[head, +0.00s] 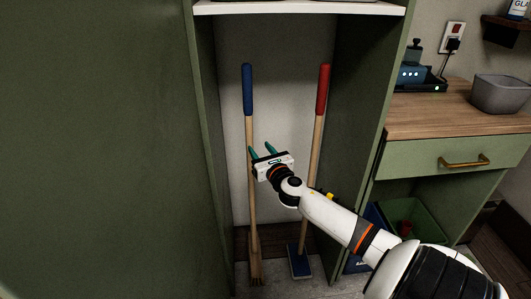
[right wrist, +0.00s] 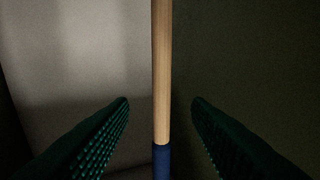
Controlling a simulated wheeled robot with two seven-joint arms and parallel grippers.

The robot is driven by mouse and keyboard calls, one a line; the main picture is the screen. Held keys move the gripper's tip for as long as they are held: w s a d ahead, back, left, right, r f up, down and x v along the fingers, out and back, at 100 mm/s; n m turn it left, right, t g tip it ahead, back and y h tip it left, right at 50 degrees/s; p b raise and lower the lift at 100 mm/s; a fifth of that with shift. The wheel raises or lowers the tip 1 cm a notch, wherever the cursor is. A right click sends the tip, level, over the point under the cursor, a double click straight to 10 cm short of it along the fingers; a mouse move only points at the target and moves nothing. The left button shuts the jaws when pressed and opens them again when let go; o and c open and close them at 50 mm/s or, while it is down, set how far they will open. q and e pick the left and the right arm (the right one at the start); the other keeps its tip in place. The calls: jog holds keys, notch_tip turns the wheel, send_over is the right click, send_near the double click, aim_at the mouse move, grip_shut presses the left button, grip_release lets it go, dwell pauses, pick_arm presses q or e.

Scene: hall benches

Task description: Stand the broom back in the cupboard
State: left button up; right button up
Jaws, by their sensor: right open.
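The broom (head: 252,190) stands nearly upright in the green cupboard, left of centre. It has a blue grip on top, a pale wooden shaft and a tan head on the floor. My right gripper (head: 261,150) is open at the shaft, below the blue grip. In the right wrist view, a wooden shaft (right wrist: 161,75) with a blue part at the bottom runs between the two green ribbed fingers, with a gap on each side. I cannot tell how deep it lies between them. My left gripper is not in view.
A second long tool (head: 314,150) with a red grip and blue flat head leans to the right inside the cupboard. A shelf (head: 300,8) crosses above. On the right stand a wooden worktop (head: 440,112) with a grey bin (head: 500,94), and a green crate (head: 428,225) below.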

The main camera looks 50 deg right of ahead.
jog(key=s+a+f+m+g, duration=0.3)
jog(key=s+a+f+m, duration=0.15)
jog(key=f, duration=0.25)
jog(key=s+a+f+m+g+y, duration=0.1)
jog(key=s+a+f+m+g, duration=0.15)
jog(key=s+f+m, duration=0.35)
jog(key=s+a+f+m+g, duration=0.2)
jog(key=s+a+f+m, duration=0.15)
jog(key=f+m, duration=0.35)
jog(key=s+a+f+m+g+y, duration=0.3)
jog(key=s+a+f+m, duration=0.3)
jog(key=s+a, duration=0.2)
jog(key=s+a+f+m+g+y, duration=0.2)
jog(key=s+a+f+m+g, duration=0.2)
jog(key=a, duration=0.9)
jog(key=s+f+m, duration=0.2)
jog(key=s+f, duration=0.1)
jog(key=shift+s+y, duration=0.4)
jog(key=shift+f, duration=0.1)
jog(key=shift+c, duration=0.6)
jog(key=shift+a, duration=0.1)
jog(key=shift+c, duration=0.2)
